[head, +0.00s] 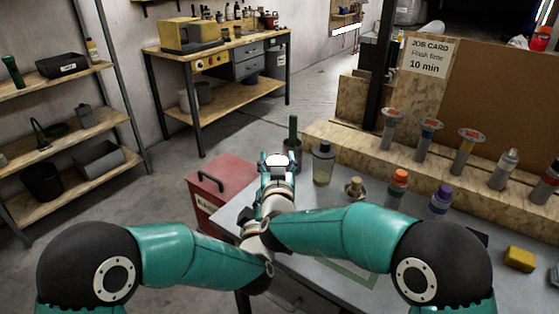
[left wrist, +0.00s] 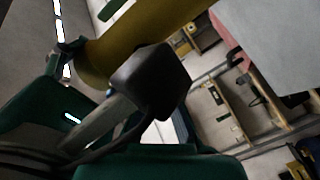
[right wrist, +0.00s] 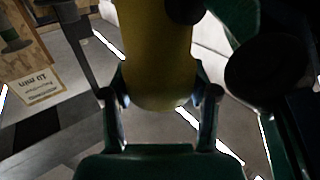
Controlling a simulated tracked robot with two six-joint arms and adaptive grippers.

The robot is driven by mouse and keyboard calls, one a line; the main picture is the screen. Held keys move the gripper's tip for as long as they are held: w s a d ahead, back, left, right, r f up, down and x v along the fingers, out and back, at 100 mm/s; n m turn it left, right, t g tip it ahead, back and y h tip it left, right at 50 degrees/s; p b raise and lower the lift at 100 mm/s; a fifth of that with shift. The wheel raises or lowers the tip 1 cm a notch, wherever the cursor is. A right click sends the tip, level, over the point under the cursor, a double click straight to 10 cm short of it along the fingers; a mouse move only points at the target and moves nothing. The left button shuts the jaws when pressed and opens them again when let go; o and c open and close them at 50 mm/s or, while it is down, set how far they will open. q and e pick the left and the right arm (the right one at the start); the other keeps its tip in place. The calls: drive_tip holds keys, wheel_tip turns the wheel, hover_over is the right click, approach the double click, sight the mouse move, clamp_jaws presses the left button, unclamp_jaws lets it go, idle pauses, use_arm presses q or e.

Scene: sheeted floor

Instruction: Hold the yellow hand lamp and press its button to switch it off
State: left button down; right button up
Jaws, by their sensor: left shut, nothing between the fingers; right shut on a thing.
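The yellow hand lamp (right wrist: 155,55) is between the two fingers of my right gripper (right wrist: 162,100), which is shut on its body in the right wrist view. In the left wrist view the lamp (left wrist: 125,50) runs across the top, partly behind the dark fingertips of my left gripper (left wrist: 152,80). The left gripper is shut and empty, close to the lamp; I cannot tell whether it touches.
The grey table (head: 330,220) holds a jar (head: 323,163), an orange-capped bottle (head: 397,188), a purple-capped bottle (head: 440,200) and a yellow block (head: 519,259). A red box (head: 222,180) stands at the left. My forearms cross in front of the table.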

use_arm(q)
drive_tip(key=shift+r, duration=0.5)
drive_tip(key=s+a, duration=0.3)
drive_tip(key=s, duration=0.1)
drive_tip(key=shift+s+a+f, duration=0.2)
drive_tip(key=shift+s+a, duration=0.2)
drive_tip(key=shift+f, duration=0.1)
idle(1.1)
drive_tip(key=s, duration=0.1)
drive_tip(key=s+a, duration=0.2)
drive_tip(key=shift+f, duration=0.25)
